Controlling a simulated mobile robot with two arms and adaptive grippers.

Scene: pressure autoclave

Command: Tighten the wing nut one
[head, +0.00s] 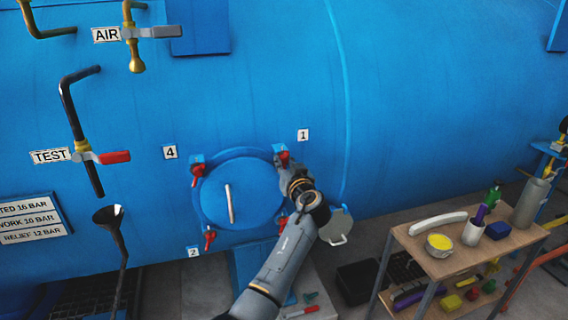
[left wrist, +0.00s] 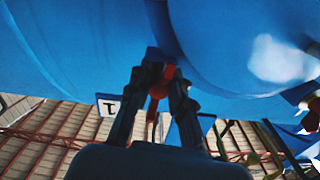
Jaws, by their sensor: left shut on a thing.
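The round blue hatch (head: 240,193) with a pale upright handle is closed on the blue vessel. Red wing nuts sit around its rim, with number labels beside them. Wing nut one (head: 283,157) is at the upper right, by the label 1 (head: 303,135). My left gripper (head: 287,168) is at this nut, its arm rising from below. In the left wrist view, the two dark fingers of the gripper (left wrist: 158,86) are closed around the red wing nut (left wrist: 160,80). The arm hides part of the hatch's right rim. My right gripper is in neither view.
A wooden-topped cart (head: 470,250) with a bowl, a cup and bottles stands at the right. A black funnel (head: 108,216) and the TEST valve with its red lever (head: 114,157) are at the left.

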